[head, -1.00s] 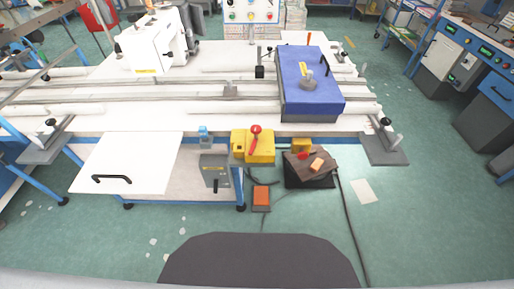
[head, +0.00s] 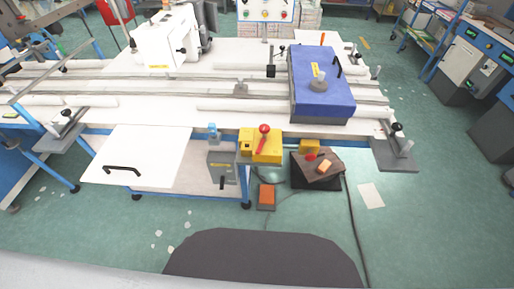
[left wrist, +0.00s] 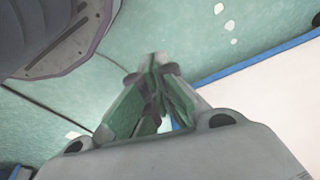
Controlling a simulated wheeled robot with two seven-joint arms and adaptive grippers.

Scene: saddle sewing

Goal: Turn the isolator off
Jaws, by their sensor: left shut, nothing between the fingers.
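A grey switch box (head: 215,162) with a black handle (head: 222,181) pointing down hangs under the front edge of the worktable. Beside it, a yellow box (head: 272,153) with a red lever (head: 263,140) sits at that edge; the lever's round knob is at the top. I cannot tell for certain which of these is the isolator. My left gripper (left wrist: 158,62) shows in the left wrist view, shut and empty over the green floor. Neither box is clear in that view, and neither gripper shows in the head view.
The white worktable (head: 240,62) carries a white machine (head: 165,45) and a blue block (head: 322,85). A white panel (head: 140,150) with a black handle is left of the boxes. An orange pedal (head: 266,196) and a dark stand (head: 300,180) are on the floor. A white blue-edged surface (left wrist: 280,95) is right of my left gripper.

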